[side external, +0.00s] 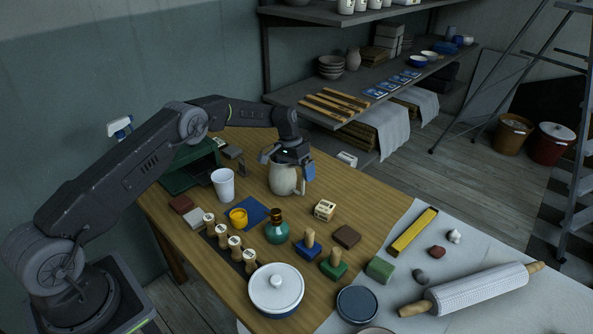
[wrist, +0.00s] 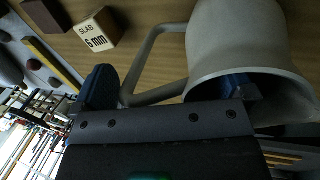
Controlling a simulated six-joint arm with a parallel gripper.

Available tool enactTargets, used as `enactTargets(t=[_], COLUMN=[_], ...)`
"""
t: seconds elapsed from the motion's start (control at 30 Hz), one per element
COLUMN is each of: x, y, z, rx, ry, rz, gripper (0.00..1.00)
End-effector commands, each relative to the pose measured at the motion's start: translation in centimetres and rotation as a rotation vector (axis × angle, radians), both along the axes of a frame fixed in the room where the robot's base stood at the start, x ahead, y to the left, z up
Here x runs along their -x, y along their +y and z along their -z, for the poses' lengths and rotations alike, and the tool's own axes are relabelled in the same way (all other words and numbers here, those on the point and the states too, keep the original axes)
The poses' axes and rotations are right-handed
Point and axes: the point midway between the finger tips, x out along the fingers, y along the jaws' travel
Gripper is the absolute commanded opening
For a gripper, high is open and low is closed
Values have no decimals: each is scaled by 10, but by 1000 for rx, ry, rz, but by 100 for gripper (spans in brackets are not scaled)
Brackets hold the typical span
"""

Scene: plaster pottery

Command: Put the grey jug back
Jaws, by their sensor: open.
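The grey jug (side external: 284,180) stands upright on the wooden table, directly under my gripper (side external: 289,164). In the wrist view the jug (wrist: 245,35) is close up at the right, with its handle (wrist: 155,42) sticking out to the left. My gripper (wrist: 168,90) is open there. One blue-padded finger is left of the handle, and the other is at the jug's mouth, seemingly inside the rim. The handle and near wall lie between the fingers. I cannot tell whether either finger touches the jug. The gripper hides part of the jug's top in the side view.
A white cup (side external: 223,186) stands just left of the jug. A "SLAB 6 mm" block (wrist: 98,30), also in the side view (side external: 324,210), is to the right. Shelves (side external: 290,93) stand behind.

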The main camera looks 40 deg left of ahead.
Motion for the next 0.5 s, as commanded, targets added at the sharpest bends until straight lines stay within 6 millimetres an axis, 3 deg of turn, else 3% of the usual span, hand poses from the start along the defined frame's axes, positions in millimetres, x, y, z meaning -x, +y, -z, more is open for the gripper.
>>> enactTargets(t=[0.17, 0.5], x=[-1, 0], y=[3, 19], z=[-14, -81], rx=[-1, -1], ry=[-3, -4], rz=[-1, -1], gripper=[100, 100])
